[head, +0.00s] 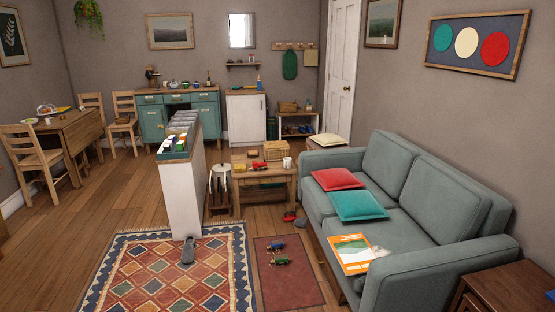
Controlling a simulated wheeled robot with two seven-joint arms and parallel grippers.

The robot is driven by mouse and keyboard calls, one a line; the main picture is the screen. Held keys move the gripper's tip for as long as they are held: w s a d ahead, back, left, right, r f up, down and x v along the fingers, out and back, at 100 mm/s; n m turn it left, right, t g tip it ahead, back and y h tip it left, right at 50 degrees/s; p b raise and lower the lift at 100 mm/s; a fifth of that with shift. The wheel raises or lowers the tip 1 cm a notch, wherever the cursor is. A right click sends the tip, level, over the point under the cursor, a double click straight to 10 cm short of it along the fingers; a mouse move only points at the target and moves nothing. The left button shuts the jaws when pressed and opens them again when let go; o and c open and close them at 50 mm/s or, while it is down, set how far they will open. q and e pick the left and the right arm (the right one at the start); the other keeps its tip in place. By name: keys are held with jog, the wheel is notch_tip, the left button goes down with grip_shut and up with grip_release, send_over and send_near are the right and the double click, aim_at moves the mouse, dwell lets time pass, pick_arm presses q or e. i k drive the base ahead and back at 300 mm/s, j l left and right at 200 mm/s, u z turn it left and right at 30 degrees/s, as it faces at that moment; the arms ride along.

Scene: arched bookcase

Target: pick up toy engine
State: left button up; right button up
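Several small toy-like things are in the head view, and they are too small for me to tell which is the toy engine. A green and dark toy (279,261) lies on the small red rug, with a bluish one (277,247) just behind it. A red object (288,216) is on the floor between the low wooden table and the sofa. Another red object (260,167) sits on the low wooden table (280,174). Neither of my grippers is in view.
A grey-green sofa (385,262) with cushions stands at the right. A narrow white unit (182,200) with a filled top stands centre-left. A patterned rug (135,283) and a red rug (300,288) cover the front floor. Bare wood floor is open at the left.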

aim_at(256, 165)
jog(key=i+u, duration=0.35)
jog(key=i, duration=1.65)
